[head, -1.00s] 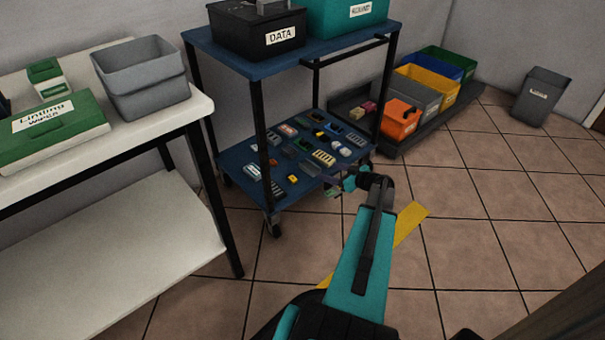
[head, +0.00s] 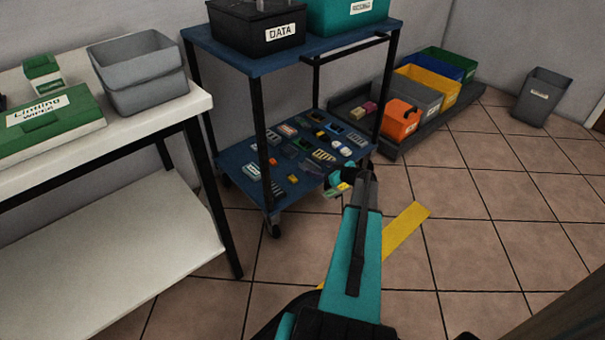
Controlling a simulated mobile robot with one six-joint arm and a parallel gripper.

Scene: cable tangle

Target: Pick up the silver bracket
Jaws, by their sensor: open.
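The lower shelf (head: 237,157) of the blue cart holds many small parts, some of them pale grey or silvery, such as a ribbed piece (head: 324,155) and a piece near the left edge (head: 252,170). I cannot tell which, if any, is the silver bracket. My gripper (head: 322,176) is at the front right of this shelf, beyond my teal arm. Its jaws are open. They are small and dark here, and I cannot tell whether they touch any part. My gripper and wrist hide some of the shelf's right corner.
Cart posts (head: 262,145) frame the shelf, with the upper deck (head: 262,64) above. On it are a black DATA box (head: 245,35) and a teal bin (head: 335,18). A white bench (head: 140,122) stands left. Coloured bins (head: 432,88) stand behind right. Floor (head: 500,220) is open at right.

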